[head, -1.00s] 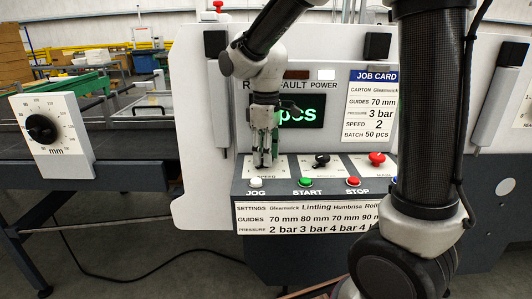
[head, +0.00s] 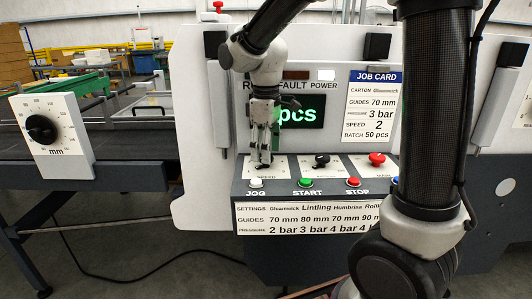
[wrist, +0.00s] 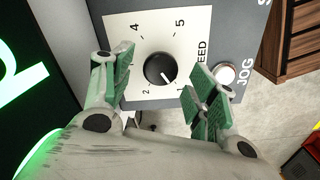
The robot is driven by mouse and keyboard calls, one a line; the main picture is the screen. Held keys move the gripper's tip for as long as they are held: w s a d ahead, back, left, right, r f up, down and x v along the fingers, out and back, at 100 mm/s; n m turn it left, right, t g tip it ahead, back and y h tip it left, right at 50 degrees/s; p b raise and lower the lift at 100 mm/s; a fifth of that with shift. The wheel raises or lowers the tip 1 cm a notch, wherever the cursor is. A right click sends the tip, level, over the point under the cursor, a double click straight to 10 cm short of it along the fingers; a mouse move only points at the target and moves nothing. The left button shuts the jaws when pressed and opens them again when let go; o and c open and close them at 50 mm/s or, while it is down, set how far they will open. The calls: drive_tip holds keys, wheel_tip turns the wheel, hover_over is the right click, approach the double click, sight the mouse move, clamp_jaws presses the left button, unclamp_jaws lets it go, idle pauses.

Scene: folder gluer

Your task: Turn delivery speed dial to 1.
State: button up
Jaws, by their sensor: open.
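The delivery speed dial is a round black knob on a white plate marked SPEED. It shows in the wrist view (wrist: 160,69), with its white pointer line towards the 1 mark. In the head view the dial (head: 262,168) sits at the left of the sloped control panel. My gripper (head: 262,150) is above the dial, pointing down. In the wrist view my gripper (wrist: 160,80) is open, with its green-padded fingers to either side of the knob and clear space between them and it.
The white JOG button (head: 256,183), green START button (head: 305,183) and red STOP button (head: 353,182) lie along the panel's front. A second black dial (head: 321,160) and a red knob (head: 377,159) are to the right. The job card (head: 372,110) reads speed 2.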

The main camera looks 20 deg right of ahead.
wheel_tip(320, 180, up, 11)
drive_tip(key=shift+f, duration=0.2)
idle(0.4)
